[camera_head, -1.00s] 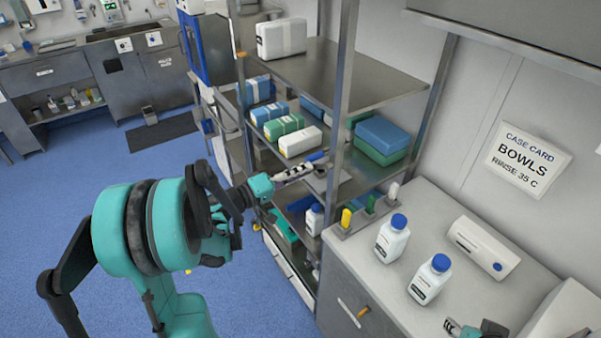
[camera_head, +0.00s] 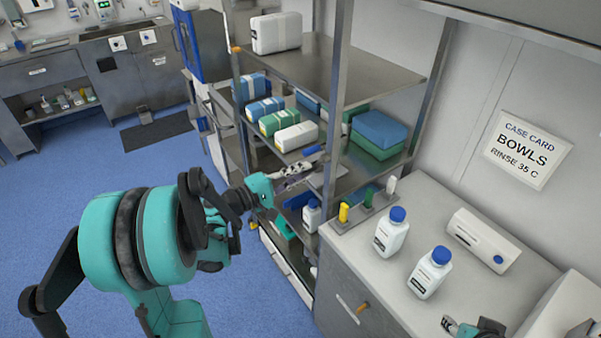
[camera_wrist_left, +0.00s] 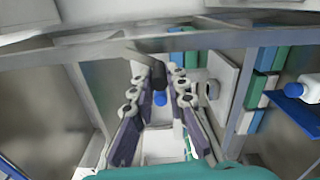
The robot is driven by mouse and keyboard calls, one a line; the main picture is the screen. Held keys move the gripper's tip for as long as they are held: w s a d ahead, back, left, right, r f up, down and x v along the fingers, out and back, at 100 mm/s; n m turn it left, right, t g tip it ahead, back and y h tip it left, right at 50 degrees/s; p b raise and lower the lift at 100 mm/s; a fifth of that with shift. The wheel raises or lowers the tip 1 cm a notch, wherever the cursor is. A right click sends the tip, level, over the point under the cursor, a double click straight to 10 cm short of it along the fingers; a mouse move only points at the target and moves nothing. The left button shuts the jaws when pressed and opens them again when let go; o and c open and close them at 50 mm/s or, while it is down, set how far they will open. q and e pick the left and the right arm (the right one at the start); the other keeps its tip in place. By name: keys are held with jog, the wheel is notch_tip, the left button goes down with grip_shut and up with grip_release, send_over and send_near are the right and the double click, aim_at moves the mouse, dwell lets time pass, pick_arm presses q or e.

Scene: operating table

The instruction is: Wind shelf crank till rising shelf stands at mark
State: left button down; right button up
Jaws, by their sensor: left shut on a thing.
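The shelf rack (camera_head: 343,95) stands in the middle of the head view, with several metal shelves. My left gripper (camera_head: 305,170) reaches to its front side from the left. In the left wrist view its two fingers (camera_wrist_left: 158,95) close around a dark crank handle (camera_wrist_left: 150,70), whose grip is largely hidden between them. In the head view the crank is hidden by the gripper. I cannot tell which shelf is the rising one, and no mark is clear. My right gripper (camera_head: 470,327) is partly cut off at the bottom right; its jaw opening is unclear.
Blue and green packs (camera_head: 268,110) lie on the rack, with a white case (camera_head: 276,33) on top. The counter (camera_head: 345,255) at right holds two blue-capped bottles (camera_head: 390,232), small coloured tabs (camera_head: 344,212) and a white box (camera_head: 482,240). Blue floor (camera_head: 60,180) is open at left.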

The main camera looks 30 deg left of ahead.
pick_arm(q)
jog(key=c, duration=1.5)
grip_release()
jog(key=v, duration=1.2)
